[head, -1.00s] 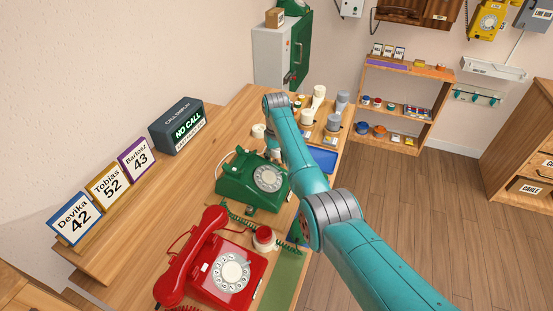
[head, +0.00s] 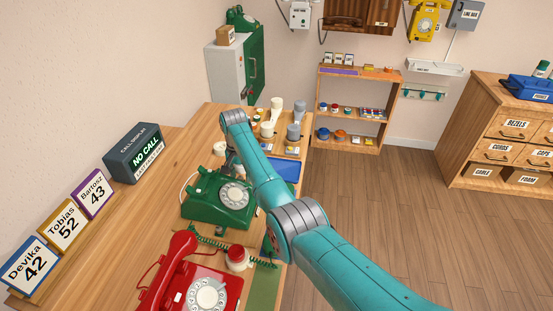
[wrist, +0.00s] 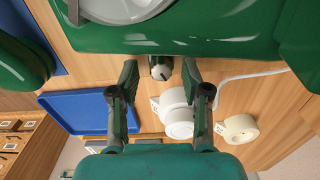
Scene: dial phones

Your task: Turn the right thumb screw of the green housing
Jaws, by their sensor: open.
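The green housing (head: 221,207) is a dial phone standing on the wooden bench, with a white dial. In the wrist view the green housing (wrist: 190,38) fills the top. One small grey thumb screw (wrist: 161,69) sticks out below its edge there; I cannot tell whether a second one is hidden. My gripper (wrist: 159,72) is open, its fingertips on either side of this screw with gaps on both sides. In the head view my gripper (head: 231,162) is low behind the phone's far side, its fingertips mostly hidden.
A red phone (head: 197,294) and a small red-and-white pot (head: 237,258) stand nearer on the bench. A blue tray (wrist: 82,112) and white cups (wrist: 178,119) lie close to my gripper. A white cord (wrist: 245,77) runs near the housing. The call display (head: 134,152) stands left.

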